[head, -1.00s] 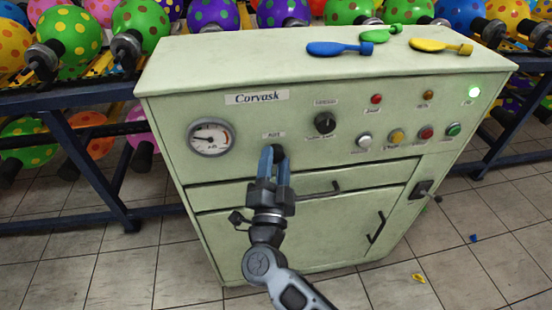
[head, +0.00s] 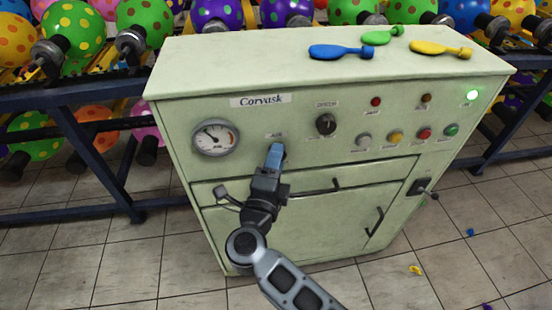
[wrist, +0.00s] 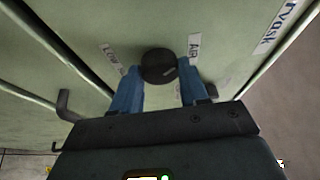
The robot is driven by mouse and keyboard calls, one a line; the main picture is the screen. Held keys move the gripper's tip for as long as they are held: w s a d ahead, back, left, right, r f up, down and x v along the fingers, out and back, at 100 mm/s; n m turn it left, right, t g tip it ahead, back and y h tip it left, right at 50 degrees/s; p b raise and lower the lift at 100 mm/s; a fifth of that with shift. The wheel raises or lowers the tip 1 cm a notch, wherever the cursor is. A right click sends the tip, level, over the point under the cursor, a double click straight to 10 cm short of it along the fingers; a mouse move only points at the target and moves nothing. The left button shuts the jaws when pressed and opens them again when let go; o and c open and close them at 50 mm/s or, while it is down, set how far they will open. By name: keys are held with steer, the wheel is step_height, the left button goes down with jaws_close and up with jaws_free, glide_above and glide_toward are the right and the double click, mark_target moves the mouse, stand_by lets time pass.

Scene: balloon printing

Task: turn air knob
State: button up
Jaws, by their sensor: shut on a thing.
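The air knob (wrist: 158,66) is a round black knob on the front of the pale green Corvask machine (head: 190,180), with an "AIR" label beside it in the wrist view. My gripper (wrist: 159,78) has one blue finger on each side of the knob and is shut on it. In the head view my gripper (head: 275,152) is turned edge-on and hides the knob. The round gauge (head: 216,138) left of it has its needle pointing up and left.
A second black knob (head: 326,124) and several coloured buttons sit to the right. Drawer and door handles (head: 374,221) stick out below. Flat blue (head: 335,52), green (head: 378,38) and yellow (head: 435,48) balloons lie on top. Balloon racks stand behind.

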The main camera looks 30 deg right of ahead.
steer(key=shift+m, duration=0.3)
steer(key=o, duration=1.1)
steer(key=shift+c, duration=0.2)
steer(key=v, duration=0.7)
steer(key=shift+s+a+b, duration=0.25)
steer(key=shift+s+b, duration=0.05)
steer(key=shift+b, duration=0.1)
